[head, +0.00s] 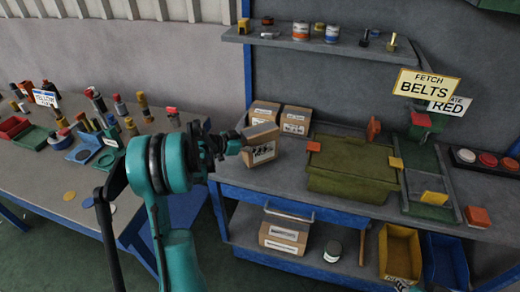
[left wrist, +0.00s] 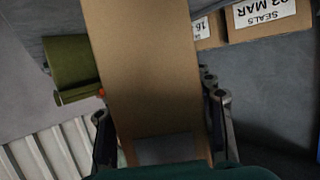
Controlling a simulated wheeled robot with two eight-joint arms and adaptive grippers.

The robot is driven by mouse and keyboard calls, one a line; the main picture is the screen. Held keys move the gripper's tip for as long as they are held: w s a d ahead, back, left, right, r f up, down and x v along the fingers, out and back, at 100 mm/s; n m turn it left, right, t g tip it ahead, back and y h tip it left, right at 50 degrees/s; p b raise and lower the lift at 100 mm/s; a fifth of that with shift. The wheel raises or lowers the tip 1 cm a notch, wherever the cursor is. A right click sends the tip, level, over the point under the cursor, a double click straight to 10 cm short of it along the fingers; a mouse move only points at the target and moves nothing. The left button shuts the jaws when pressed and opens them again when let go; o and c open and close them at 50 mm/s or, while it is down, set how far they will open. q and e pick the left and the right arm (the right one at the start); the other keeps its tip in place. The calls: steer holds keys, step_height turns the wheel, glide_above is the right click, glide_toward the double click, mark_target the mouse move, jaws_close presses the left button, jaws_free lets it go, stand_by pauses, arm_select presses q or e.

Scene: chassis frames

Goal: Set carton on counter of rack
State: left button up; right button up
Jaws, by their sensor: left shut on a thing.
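My left gripper (head: 232,144) is shut on a brown carton (head: 260,133), which hangs over the left part of the rack's grey counter (head: 285,180). The carton (left wrist: 150,65) fills the middle of the left wrist view between the fingers (left wrist: 160,125). Whether its underside touches the counter is hard to tell. Two other labelled cartons, one at the left (head: 265,112) and one at the right (head: 295,120), stand just behind it on the counter. A small grey part at the bottom edge of the head view may be my right gripper (head: 402,285); its jaws cannot be made out.
A carton (head: 284,234) and a jar (head: 333,251) sit on the shelf below, beside yellow (head: 400,250) and blue (head: 445,262) bins. A wall shelf (head: 340,43) runs above. A cluttered table (head: 100,190) stands left.

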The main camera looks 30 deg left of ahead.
arm_select(q)
step_height(320, 180, down, 2)
steer(key=shift+f+b, duration=0.2)
steer(key=shift+b, duration=0.1)
steer(key=shift+f, duration=0.1)
steer(key=o, duration=1.6)
steer(key=shift+o, duration=0.2)
